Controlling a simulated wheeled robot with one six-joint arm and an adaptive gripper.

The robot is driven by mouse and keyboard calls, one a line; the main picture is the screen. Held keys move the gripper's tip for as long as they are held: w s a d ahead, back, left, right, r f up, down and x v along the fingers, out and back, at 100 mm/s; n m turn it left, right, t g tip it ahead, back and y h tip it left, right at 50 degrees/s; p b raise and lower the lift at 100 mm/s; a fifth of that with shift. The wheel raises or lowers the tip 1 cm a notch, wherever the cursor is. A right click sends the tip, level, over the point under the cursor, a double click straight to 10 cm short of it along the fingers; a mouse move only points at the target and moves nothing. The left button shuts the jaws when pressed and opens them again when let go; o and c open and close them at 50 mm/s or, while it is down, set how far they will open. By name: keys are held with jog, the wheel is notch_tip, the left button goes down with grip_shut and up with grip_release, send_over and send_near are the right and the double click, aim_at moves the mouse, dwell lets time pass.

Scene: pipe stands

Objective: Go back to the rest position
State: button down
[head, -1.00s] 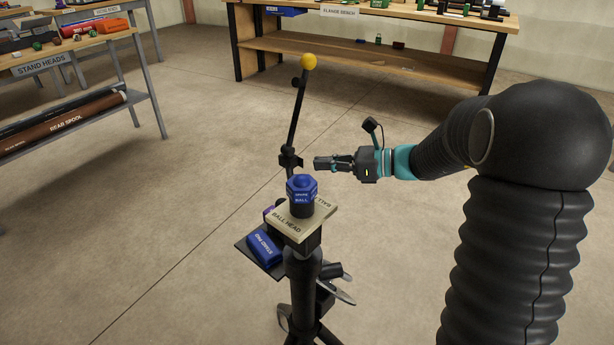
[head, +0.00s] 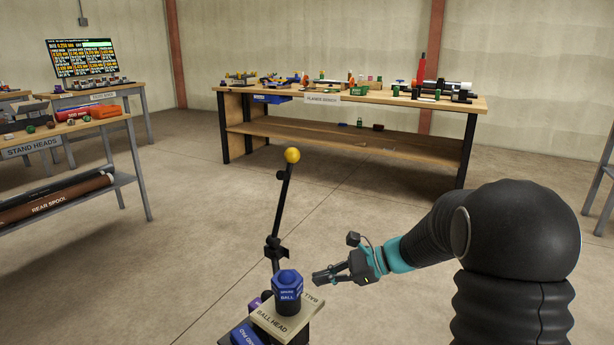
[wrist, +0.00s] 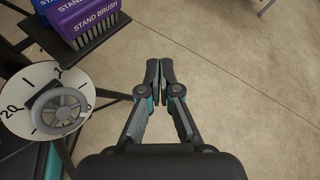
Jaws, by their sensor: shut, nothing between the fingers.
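My gripper (head: 318,278) is at the end of my black arm, in the lower middle of the head view, just right of the pipe stand. Its fingers are shut with nothing between them, as the wrist view (wrist: 160,66) also shows, with bare floor beneath. The pipe stand's plate marked "BALL HEAD" (head: 268,325) carries a blue ball head (head: 288,286). My gripper is apart from it, to its right. The stand's lower part is cut off by the bottom edge of the head view.
A thin black lever with a yellow knob (head: 292,155) rises behind the ball head. A purple stand brush (wrist: 85,18) and a round dial with a handwheel (wrist: 60,108) are left of my fingers. The flange bench (head: 350,97) and the stand heads table (head: 60,130) stand farther back; open floor lies between.

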jog(key=s+d+f+n+g+h, duration=0.1)
jog(key=s+d+n+h, duration=0.3)
jog(key=s, duration=0.4)
jog(key=s+d+f+n+g+h, duration=0.1)
jog(key=s+d+n+h, duration=0.25)
jog(key=s+n, duration=0.35)
jog(key=s+d+r+n+t+h, duration=0.2)
jog(key=s+r+t, duration=0.1)
jog(key=s, duration=0.3)
jog(key=s+d+r+n+t+h, duration=0.2)
jog(key=s+r+n+h, duration=0.1)
jog(key=s+r, duration=0.3)
jog(key=shift+s+t, duration=0.4)
jog(key=shift+s, duration=0.25)
